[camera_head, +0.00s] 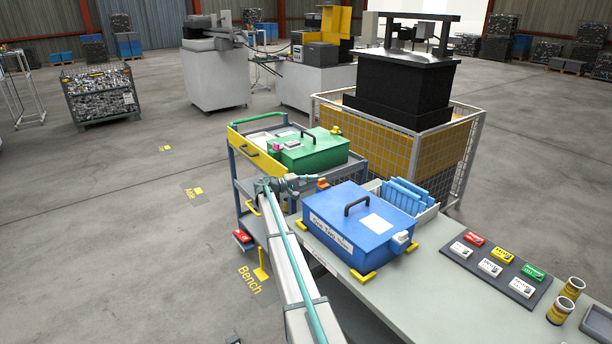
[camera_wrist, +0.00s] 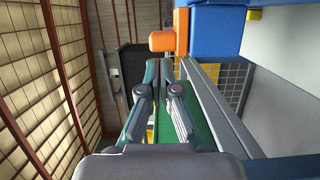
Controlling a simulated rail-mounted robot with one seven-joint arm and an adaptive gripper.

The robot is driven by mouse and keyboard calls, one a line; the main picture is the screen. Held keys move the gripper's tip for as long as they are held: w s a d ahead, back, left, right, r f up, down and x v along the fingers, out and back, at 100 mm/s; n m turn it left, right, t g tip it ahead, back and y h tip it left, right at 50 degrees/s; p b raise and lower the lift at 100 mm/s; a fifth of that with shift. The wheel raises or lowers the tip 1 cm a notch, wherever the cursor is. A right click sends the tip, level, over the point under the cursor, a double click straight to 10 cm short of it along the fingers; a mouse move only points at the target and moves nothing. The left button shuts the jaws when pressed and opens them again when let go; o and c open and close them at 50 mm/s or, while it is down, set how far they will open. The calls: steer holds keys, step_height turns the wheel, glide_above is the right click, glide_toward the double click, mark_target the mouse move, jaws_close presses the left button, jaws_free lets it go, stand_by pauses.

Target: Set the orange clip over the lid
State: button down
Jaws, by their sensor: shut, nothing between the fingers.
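The blue box with its lid (camera_head: 368,215) stands on the bench, with a black handle and a white label on top. The orange clip (camera_head: 322,184) shows at the box's far left side, close to my gripper (camera_head: 302,182). In the wrist view the orange clip (camera_wrist: 163,41) juts from the side of the blue box (camera_wrist: 216,30). I cannot tell whether it lies over the lid. My gripper (camera_wrist: 159,70) is shut and empty, its fingertips just short of the clip and apart from it in the picture.
A green lidded box (camera_head: 308,152) stands on a trolley (camera_head: 243,146) behind. Blue upright plates (camera_head: 405,194) stand behind the blue box. A grey-white latch (camera_head: 401,238) is at its right. Small coloured packs lie on a dark mat (camera_head: 497,268). Yellow corner blocks (camera_head: 362,276) edge the box.

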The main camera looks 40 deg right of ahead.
mark_target(319, 183)
steer(key=shift+s+f, duration=0.1)
steer(key=shift+s, duration=0.25)
steer(key=s+b, duration=0.2)
steer(key=s, duration=0.1)
steer(key=shift+f, duration=0.1)
steer(key=shift+w, duration=0.2)
stand_by(0.3)
